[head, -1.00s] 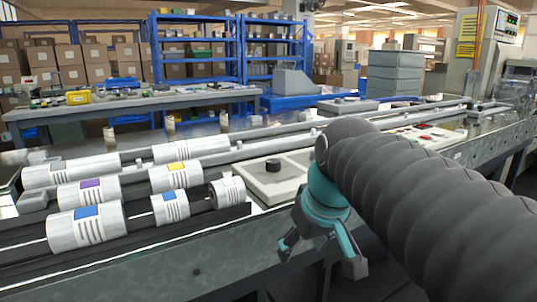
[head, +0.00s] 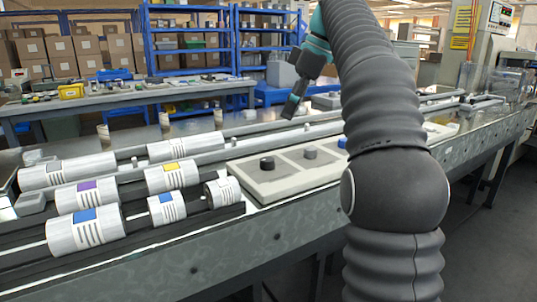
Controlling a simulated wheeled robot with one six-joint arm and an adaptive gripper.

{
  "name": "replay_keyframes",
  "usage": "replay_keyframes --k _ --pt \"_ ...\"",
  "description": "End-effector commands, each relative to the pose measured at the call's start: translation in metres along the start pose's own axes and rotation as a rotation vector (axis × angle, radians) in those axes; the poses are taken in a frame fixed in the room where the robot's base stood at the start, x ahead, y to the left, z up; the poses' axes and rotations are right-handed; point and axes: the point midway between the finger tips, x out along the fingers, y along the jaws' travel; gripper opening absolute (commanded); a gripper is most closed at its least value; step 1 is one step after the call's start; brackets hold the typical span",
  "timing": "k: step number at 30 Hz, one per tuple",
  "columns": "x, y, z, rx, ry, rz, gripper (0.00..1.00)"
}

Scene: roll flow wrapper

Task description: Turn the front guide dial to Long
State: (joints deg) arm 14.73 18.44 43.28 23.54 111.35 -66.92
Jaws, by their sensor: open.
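A pale control panel (head: 262,188) lies on the near side of the machine, right of the rolls. It carries a black round dial (head: 267,163), a dark grey dial (head: 310,153) and a blue knob (head: 343,143) partly hidden by my arm. No labels or pointer settings are readable, so I cannot tell which is the front guide dial or where it is set. My gripper (head: 291,109) is raised above and behind the panel, fingers pointing down, touching nothing. It is seen side-on and is open and empty.
Several white rolls with coloured labels (head: 84,230) lie on dark shafts left of the panel. Grey rails (head: 255,142) run behind it. A workbench (head: 130,101) and blue shelves (head: 190,72) stand farther back. My arm hides the panel's right part.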

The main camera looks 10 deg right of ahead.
Motion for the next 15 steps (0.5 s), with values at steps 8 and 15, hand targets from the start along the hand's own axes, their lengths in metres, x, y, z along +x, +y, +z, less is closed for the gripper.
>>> replay_keyframes --k 8,15 --pt "0.026 0.001 0.001 -0.016 0.001 -0.006 0.63" --pt "0.071 0.0 0.001 -0.015 0.001 -0.007 0.63"
